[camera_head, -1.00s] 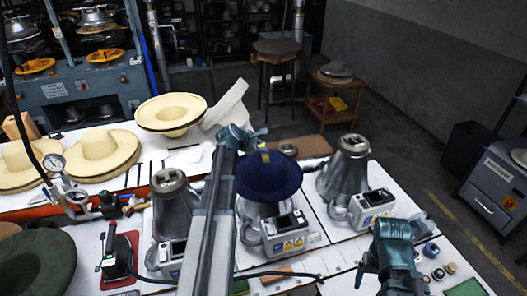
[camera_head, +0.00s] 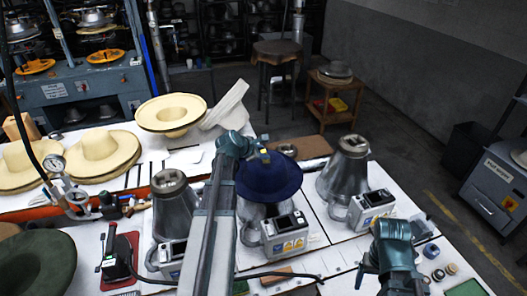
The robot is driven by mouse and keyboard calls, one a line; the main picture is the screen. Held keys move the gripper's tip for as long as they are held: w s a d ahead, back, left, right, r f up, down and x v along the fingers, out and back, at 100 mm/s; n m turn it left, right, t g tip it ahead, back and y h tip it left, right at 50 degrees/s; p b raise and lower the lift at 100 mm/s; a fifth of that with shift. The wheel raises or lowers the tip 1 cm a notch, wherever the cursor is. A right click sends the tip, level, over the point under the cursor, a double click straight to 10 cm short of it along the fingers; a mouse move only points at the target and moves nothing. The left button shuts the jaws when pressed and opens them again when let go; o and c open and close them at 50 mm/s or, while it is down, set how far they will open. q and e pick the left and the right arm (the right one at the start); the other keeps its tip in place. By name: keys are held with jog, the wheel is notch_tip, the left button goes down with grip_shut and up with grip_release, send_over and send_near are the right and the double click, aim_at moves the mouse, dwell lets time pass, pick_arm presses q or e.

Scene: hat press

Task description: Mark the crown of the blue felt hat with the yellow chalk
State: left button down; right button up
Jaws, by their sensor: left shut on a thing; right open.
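The blue felt hat (camera_head: 262,183) sits crown up on the middle metal press form, its brim spread around it. My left gripper (camera_head: 264,152) is over the far side of the hat's crown and is shut on the yellow chalk (camera_head: 265,157). The chalk is a small yellow patch at the crown; I cannot tell whether it touches the felt. My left arm hides the hat's left edge. My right gripper (camera_head: 361,270) is open over the front right of the table, well away from the hat, and its jaws show poorly.
Bare metal forms stand left (camera_head: 173,203) and right (camera_head: 345,172) of the hat, each with a control box. Cream hats (camera_head: 98,155) lie at the left and a dark green hat (camera_head: 38,262) at the front left. Small round tins (camera_head: 438,274) lie at the right.

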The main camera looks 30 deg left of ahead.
pick_arm(q)
jog(key=shift+s+d, duration=0.5)
jog(key=shift+s, duration=0.2)
jog(key=shift+s+d, duration=0.45)
jog(key=shift+s, duration=0.2)
notch_tip(320, 180, up, 6)
jog(key=p, duration=0.6)
notch_tip(320, 180, up, 3)
jog(key=p, duration=0.2)
jog(key=shift+p, duration=0.4)
jog(key=shift+f, duration=0.15)
